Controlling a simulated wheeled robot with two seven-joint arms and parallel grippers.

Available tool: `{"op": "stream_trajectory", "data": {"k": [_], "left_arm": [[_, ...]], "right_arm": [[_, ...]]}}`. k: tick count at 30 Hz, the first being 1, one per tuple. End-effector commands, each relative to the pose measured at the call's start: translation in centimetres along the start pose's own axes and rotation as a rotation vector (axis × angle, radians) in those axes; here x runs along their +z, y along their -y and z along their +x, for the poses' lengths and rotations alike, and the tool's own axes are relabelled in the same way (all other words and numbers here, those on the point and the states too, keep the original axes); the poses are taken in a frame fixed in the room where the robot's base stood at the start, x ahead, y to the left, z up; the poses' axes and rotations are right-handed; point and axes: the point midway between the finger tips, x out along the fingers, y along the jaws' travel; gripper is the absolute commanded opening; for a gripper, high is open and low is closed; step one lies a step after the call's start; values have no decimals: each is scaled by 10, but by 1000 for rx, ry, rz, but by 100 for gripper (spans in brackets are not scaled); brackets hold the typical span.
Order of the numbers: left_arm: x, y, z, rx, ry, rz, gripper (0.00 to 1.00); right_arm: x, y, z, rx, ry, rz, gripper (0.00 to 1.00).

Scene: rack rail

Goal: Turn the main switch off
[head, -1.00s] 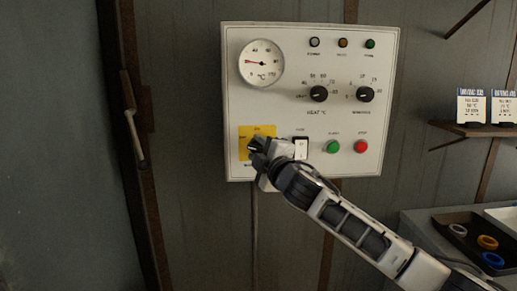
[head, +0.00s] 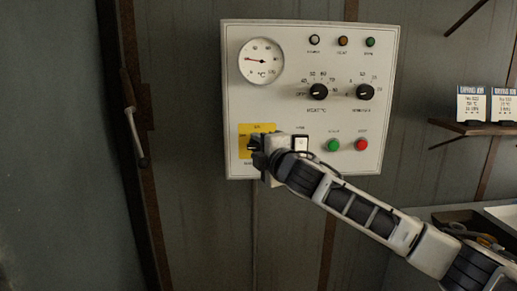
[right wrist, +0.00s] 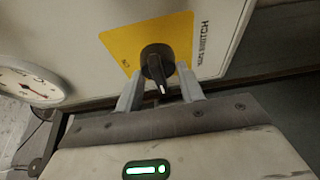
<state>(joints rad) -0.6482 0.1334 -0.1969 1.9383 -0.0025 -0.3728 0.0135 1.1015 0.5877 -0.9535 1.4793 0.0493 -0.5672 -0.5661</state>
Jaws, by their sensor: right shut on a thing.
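The main switch is a black rotary knob (right wrist: 156,62) on a yellow plate (right wrist: 182,35) at the lower left of the white control panel (head: 300,60). In the right wrist view the knob sits between the two fingers of my right gripper (right wrist: 161,92), which is shut on it. The white mark on the knob points down toward the gripper palm. In the head view the right gripper (head: 256,150) covers much of the yellow plate and the knob. My left gripper is in no view.
A white rocker switch (head: 300,146), a green button (head: 333,145) and a red button (head: 361,144) sit just right of the gripper. Two dials (head: 319,92) and a round gauge (head: 262,61) are above. A shelf (head: 470,127) with cards is at right.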

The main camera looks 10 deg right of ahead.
Motion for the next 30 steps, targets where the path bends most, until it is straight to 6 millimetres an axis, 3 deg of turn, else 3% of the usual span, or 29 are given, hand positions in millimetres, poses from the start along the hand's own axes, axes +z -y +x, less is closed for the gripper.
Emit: {"op": "stream_trajectory", "data": {"k": [2, 3, 4, 5, 17, 23, 30], "left_arm": [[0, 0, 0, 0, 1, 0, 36], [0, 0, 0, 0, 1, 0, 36], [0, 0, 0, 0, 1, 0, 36], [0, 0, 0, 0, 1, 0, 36], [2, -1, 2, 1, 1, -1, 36], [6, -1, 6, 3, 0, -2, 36], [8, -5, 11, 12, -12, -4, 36]], "right_arm": [[1, 1, 0, -1, 2, -2, 15], [1, 1, 0, -1, 2, -2, 49], [1, 1, 0, -1, 2, -2, 57], [1, 1, 0, -1, 2, -1, 59], [1, 1, -8, 1, 0, 0, 59], [1, 3, -42, 1, 0, -1, 59], [1, 3, -100, 1, 1, -4, 59]]}}
